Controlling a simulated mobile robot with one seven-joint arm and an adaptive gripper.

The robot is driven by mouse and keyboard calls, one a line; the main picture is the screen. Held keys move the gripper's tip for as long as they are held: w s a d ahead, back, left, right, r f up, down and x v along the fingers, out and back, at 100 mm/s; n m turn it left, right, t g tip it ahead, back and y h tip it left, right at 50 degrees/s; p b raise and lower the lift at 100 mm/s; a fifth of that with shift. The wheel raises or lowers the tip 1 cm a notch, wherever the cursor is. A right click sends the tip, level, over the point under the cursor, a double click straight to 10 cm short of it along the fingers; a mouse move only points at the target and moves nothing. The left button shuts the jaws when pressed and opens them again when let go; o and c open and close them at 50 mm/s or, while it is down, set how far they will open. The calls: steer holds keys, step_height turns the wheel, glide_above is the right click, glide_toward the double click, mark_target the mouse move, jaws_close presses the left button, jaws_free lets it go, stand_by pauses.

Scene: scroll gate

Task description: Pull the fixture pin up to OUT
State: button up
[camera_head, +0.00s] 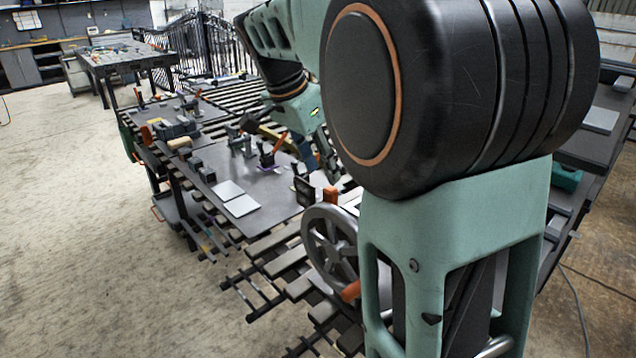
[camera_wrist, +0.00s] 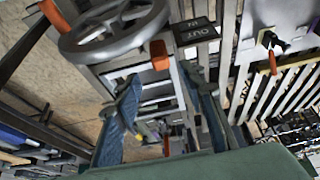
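The fixture pin has an orange grip (camera_wrist: 160,55) on a pale metal frame in the wrist view; an orange block of this kind also shows in the head view (camera_head: 330,195). Next to it is a black plate (camera_wrist: 195,32) marked OUT and IN, upside down in the wrist view. My gripper (camera_wrist: 158,76) is open, its two blue-grey fingers apart with the orange grip just past the tips. I see no contact with the pin. In the head view my gripper (camera_head: 328,165) is small and partly hidden behind my arm. The pin's lower part is not clear.
A grey handwheel (camera_head: 335,245) with an orange knob stands close to the pin; it also shows in the wrist view (camera_wrist: 115,25). A dark bench top (camera_head: 265,195) holds clamps, blocks and pale plates. Slatted rails surround the frame. Open floor lies to the left.

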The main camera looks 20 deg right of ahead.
mark_target(330, 188)
steer(key=x, duration=0.8)
steer(key=shift+w+d, duration=0.1)
jaws_close()
